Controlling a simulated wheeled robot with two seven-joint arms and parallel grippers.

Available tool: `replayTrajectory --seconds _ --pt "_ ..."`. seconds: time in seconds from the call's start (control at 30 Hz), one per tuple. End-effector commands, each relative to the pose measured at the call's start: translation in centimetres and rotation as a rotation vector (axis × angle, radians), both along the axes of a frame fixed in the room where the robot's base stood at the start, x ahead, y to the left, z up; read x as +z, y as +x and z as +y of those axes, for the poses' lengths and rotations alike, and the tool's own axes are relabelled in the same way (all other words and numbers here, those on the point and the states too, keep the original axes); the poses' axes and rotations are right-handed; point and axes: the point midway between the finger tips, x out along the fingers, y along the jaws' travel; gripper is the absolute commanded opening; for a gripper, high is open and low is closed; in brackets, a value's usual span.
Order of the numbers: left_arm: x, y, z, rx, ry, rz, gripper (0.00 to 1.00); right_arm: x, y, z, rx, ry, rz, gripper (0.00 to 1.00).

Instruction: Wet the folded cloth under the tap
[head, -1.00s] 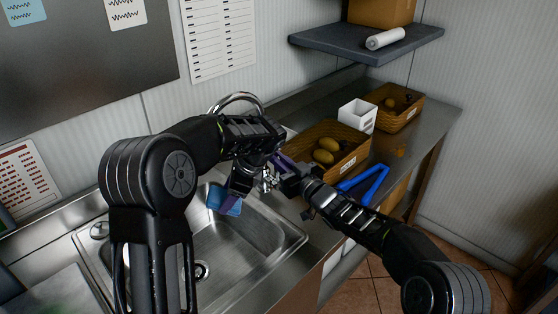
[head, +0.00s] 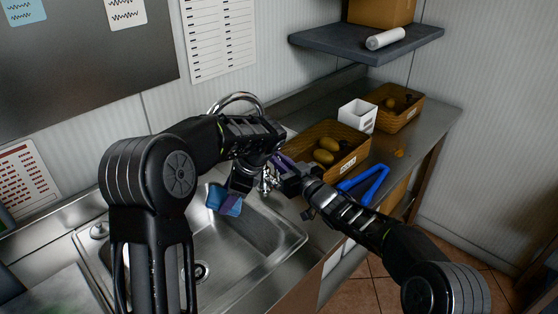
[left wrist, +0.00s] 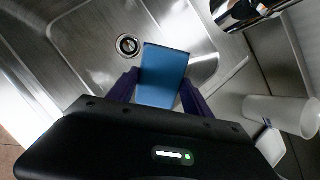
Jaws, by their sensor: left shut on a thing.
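The folded blue cloth (head: 214,196) hangs over the steel sink (head: 245,247). My left gripper (head: 231,200) points down and is shut on it. In the left wrist view the cloth (left wrist: 163,72) sits between the two purple fingers, over the basin near the drain. The chrome tap (head: 238,97) arches up behind my left arm, which hides its lower part. Chrome also shows at the top right of the left wrist view (left wrist: 238,12). I cannot see any water running. My right gripper (head: 281,162) is beside the tap's lower fittings; its jaw opening is unclear.
A wicker basket (head: 349,160) with yellow-brown produce stands right of the sink, with a white box (head: 357,116) and another basket (head: 411,113) behind. A blue-handled object (head: 363,187) lies near the counter's front edge. A shelf (head: 365,44) overhangs the back right.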

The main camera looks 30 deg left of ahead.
Motion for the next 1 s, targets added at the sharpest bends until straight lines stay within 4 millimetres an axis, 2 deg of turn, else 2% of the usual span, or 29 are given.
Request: replayTrajectory --seconds 0.27,0.53,0.8,0.83,1.0 --pt "0.0 0.0 0.0 0.000 0.000 0.000 0.26 0.0 0.0 0.0 0.000 -0.001 -0.003 0.00" --pt "0.0 0.0 0.0 0.000 0.000 0.000 0.26 -0.2 -1.1 0.3 0.001 -0.035 -0.115 0.00" --pt "0.0 0.0 0.0 0.000 0.000 0.000 0.26 -0.2 -1.2 0.3 0.000 -0.039 -0.127 0.00" --pt "0.0 0.0 0.0 0.000 0.000 0.000 0.26 -0.2 -1.2 0.3 0.000 -0.039 -0.127 0.11" --pt "0.0 0.0 0.0 0.000 0.000 0.000 0.26 -0.1 -1.2 0.3 0.000 -0.038 -0.127 0.25"
